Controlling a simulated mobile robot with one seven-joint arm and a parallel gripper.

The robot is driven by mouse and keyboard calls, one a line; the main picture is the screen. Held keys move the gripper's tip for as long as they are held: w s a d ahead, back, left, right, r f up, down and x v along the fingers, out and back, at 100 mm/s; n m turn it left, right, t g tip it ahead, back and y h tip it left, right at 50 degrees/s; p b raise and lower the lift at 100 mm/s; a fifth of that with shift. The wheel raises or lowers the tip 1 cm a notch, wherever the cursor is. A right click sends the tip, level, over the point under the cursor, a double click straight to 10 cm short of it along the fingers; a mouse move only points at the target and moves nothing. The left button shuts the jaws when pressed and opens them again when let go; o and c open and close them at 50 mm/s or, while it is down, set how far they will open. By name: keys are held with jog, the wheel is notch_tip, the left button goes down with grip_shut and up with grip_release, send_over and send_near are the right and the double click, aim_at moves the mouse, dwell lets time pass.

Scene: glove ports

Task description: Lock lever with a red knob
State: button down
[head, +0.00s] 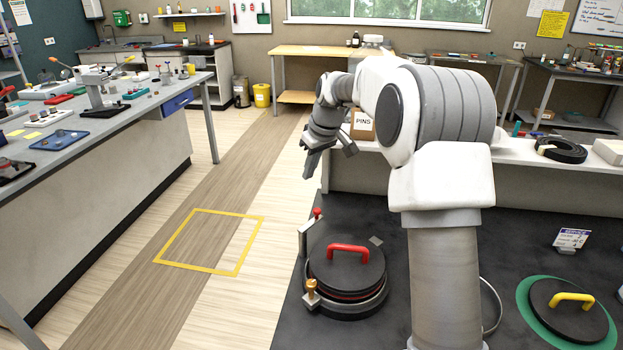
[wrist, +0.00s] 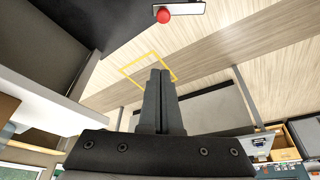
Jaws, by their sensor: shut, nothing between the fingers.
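The lock lever's red knob (head: 317,213) stands at the back left of a round black port lid with a red handle (head: 347,251). The pale lever (head: 308,236) is below the knob, at the port's left edge. In the wrist view the red knob (wrist: 163,15) is at the top, on the pale lever (wrist: 186,8). My gripper (head: 308,170) hangs in the air beyond the knob, clear of it. In the wrist view its fingers (wrist: 160,75) are together with nothing between them.
An orange-brown knob (head: 311,290) is at the port's front left. A second lid with a yellow handle (head: 570,302) on a green ring lies at right, by a small sign (head: 571,238). A box marked PINS (head: 362,126) stands behind my gripper. The floor at left is open.

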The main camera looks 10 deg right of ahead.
aim_at(311, 220)
notch_tip(311, 220, down, 8)
jog(key=s, duration=0.1)
jog(key=shift+d+f, duration=0.25)
